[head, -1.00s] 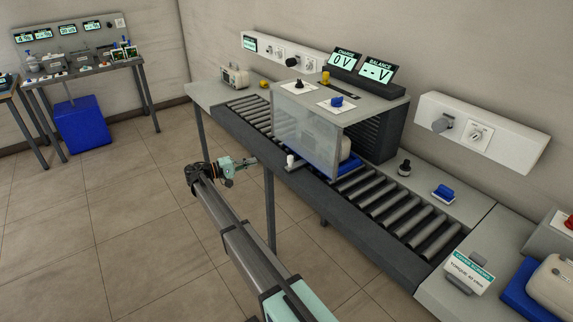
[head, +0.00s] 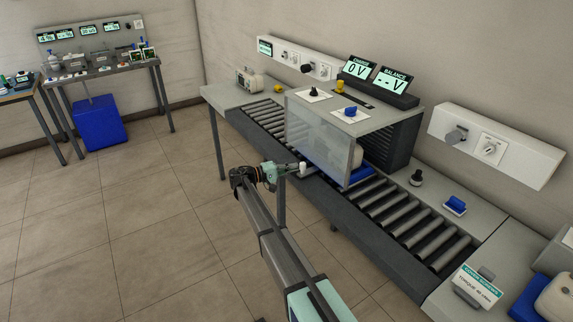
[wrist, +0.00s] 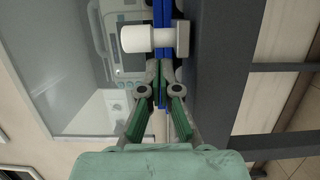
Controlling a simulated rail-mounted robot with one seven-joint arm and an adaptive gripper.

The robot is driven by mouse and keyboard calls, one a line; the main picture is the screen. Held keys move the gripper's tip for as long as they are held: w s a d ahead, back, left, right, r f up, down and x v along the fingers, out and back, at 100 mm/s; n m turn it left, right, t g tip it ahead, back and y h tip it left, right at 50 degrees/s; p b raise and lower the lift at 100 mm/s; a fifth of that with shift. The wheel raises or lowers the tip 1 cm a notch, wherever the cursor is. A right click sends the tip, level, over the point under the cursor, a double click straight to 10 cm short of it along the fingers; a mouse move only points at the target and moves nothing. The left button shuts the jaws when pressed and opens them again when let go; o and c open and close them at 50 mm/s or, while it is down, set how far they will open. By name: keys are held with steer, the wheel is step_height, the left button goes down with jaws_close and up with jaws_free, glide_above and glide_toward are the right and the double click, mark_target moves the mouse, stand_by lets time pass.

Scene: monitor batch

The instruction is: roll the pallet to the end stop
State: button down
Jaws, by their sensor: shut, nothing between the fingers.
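The blue pallet (head: 362,177) sits on the roller conveyor (head: 400,211), partly hidden behind a clear panel (head: 318,141). A pale monitor (head: 357,157) stands on it, mostly behind the panel. In the wrist view a blue strip (wrist: 160,12), apparently the pallet's edge, runs beneath my gripper (wrist: 161,66). My gripper (head: 296,170) is shut and empty at the conveyor's front side. It is right beside a white knob (wrist: 147,38) on a grey block; whether they touch I cannot tell. I cannot make out the end stop.
A grey booth (head: 385,120) with a clear front panel covers the middle of the conveyor. Its rollers lie bare to the left and right. A black knob (head: 416,178) and a blue switch (head: 455,205) stand on the back ledge. Open floor lies at front left.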

steer(key=shift+s+d, duration=0.1)
steer(key=shift+s, duration=0.15)
